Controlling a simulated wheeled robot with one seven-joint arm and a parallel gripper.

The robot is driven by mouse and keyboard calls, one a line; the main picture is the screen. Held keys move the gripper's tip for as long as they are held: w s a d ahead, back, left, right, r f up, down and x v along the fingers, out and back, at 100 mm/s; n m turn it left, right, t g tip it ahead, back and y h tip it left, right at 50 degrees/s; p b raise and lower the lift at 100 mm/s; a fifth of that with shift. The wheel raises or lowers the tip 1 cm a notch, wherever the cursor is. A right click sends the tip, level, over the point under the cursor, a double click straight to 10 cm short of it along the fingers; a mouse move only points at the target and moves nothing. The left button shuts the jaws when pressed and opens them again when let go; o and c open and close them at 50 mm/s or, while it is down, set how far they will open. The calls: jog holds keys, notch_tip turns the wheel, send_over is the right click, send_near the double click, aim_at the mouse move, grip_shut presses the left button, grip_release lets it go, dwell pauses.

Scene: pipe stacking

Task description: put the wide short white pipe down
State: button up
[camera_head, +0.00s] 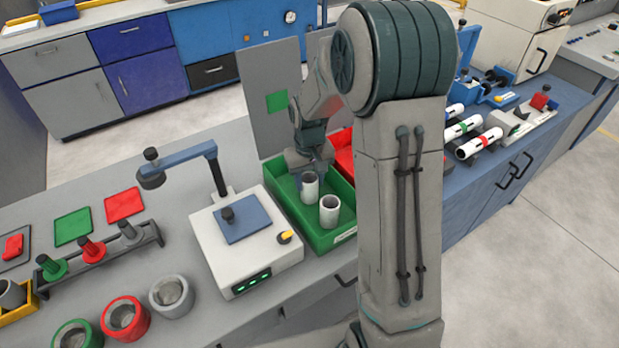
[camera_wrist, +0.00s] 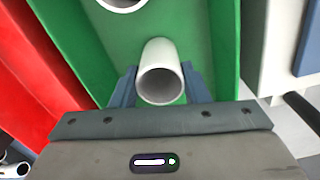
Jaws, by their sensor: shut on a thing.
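A wide short white pipe (camera_head: 309,188) is upright in my gripper (camera_head: 309,174), over or inside the green bin (camera_head: 345,237). In the wrist view the white pipe (camera_wrist: 161,78) stands between the two blue-grey fingers of my gripper (camera_wrist: 160,88), its open end toward the camera. The fingers are closed against its sides. Whether its lower end touches the bin floor cannot be told. A second white pipe (camera_head: 329,212) stands upright in the same bin, nearer the front; it is cut off at the top of the wrist view (camera_wrist: 122,3).
A red bin (camera_head: 342,150) is beside the green bin, partly behind my arm. A white device (camera_head: 250,255) with a blue plate stands close to the left. Green, red and grey cylinders (camera_head: 123,318) are at the front left. Several banded white pipes (camera_head: 478,143) lie at the right.

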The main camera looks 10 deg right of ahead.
jog(key=shift+f, duration=0.25)
jog(key=o, duration=1)
jog(key=shift+r, duration=0.1)
jog(key=shift+r, duration=0.1)
notch_tip(320, 180, up, 11)
jog(key=shift+s+r+m+t, duration=0.25)
jog(key=shift+s+r+t, duration=0.3)
jog(key=shift+s, duration=2.95)
jog(key=shift+s+r+m+t, duration=0.35)
jog(key=shift+s+r, duration=0.25)
jog(key=shift+s, duration=2.95)
jog(key=shift+s+r+m+t, duration=0.2)
jog(key=shift+s+r+t, duration=0.35)
jog(key=shift+s, duration=2.95)
